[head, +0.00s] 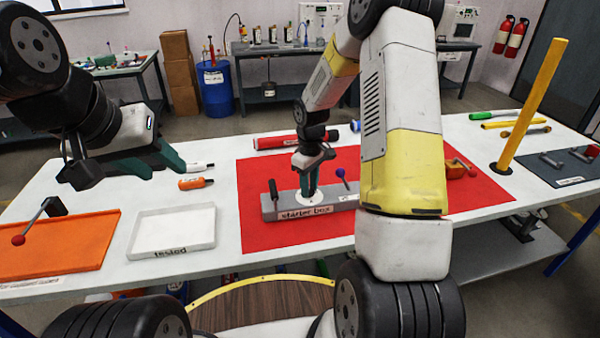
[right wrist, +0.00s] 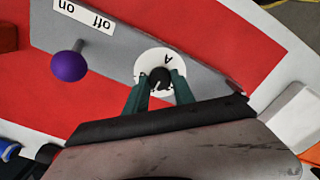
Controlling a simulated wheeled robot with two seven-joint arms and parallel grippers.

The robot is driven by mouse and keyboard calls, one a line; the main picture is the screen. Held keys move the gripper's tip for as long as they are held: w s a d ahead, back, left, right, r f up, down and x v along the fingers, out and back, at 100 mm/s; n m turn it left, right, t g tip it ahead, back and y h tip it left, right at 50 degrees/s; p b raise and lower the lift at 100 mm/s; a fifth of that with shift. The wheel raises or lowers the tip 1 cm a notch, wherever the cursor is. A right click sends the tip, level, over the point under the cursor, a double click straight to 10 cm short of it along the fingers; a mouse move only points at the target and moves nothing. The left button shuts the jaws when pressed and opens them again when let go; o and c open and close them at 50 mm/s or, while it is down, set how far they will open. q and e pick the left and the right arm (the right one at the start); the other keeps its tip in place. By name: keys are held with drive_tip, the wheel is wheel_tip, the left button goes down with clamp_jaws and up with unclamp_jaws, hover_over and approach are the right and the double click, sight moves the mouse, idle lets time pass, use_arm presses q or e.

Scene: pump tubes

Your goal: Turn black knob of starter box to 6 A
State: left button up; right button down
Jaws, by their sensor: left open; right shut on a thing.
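The grey starter box (head: 292,212) sits on the red mat (head: 258,243) near the middle of the table. My right gripper (head: 309,193) points down over the box's white dial (head: 293,198). In the right wrist view, my right gripper (right wrist: 160,92) is shut on the black knob (right wrist: 160,79), with a green finger on each side. The dial (right wrist: 148,63) shows an "A", but its numbers and the knob's setting cannot be read. A purple-knobbed lever (right wrist: 69,66) stands beside the "off / on" label (right wrist: 84,16). My left gripper (head: 150,150) is open and empty above the table's left part.
A white tray (head: 150,252) marked "tested" and an orange tray (head: 70,265) lie at the left. A red cylinder (head: 275,142) lies behind the box. A yellow post (head: 532,105) rises at the right.

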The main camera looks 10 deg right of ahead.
drive_tip(key=c, duration=1.1)
unclamp_jaws()
drive_tip(key=shift+o, duration=0.2)
drive_tip(key=shift+r, duration=0.15)
wheel_tip(320, 180, up, 8)
drive_tip(key=shift+f, duration=0.2)
